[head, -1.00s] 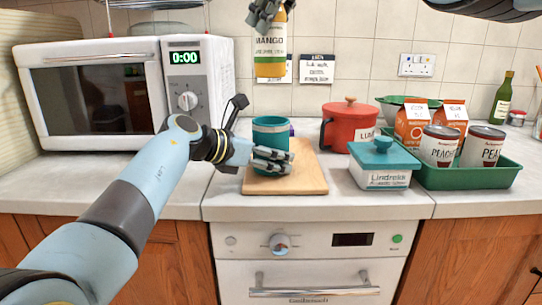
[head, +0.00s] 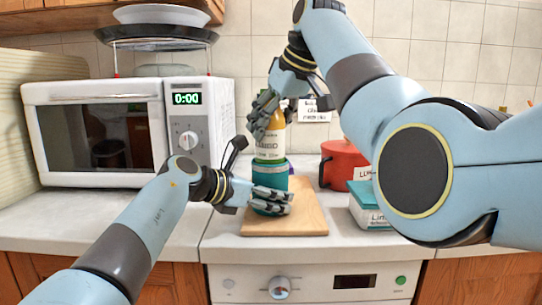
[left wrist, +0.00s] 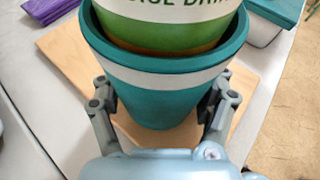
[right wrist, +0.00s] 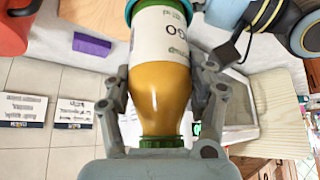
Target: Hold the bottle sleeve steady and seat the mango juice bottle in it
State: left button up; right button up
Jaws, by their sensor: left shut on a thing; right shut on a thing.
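The teal bottle sleeve (head: 271,178) stands upright on a wooden board, and it fills the left wrist view (left wrist: 160,85). My left gripper (head: 283,200) is shut around its lower part, a finger on each side. The mango juice bottle (head: 270,148), with orange juice, a white label and a green cap (right wrist: 163,142), is upright. Its green-banded lower end (left wrist: 175,35) is inside the sleeve's rim. Whether it touches the bottom is hidden. My right gripper (head: 263,115) is shut on the bottle's upper part from above; its fingers flank the bottle in the right wrist view (right wrist: 160,90).
The wooden board (head: 305,215) has bare room to the right of the sleeve. A white microwave (head: 95,125) stands at left. A red pot (head: 340,165) and a teal-lidded box (head: 368,212) stand at right. My right arm covers the counter's right side.

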aim_at(271, 151)
jog(key=shift+f, duration=2.1)
jog(key=shift+f, duration=0.1)
jog(key=shift+f, duration=0.4)
jog(key=o, duration=1.1)
jog(key=shift+d+f, duration=0.1)
jog(key=shift+f, duration=0.05)
jog(key=shift+o, duration=0.6)
jog(key=shift+f, duration=0.15)
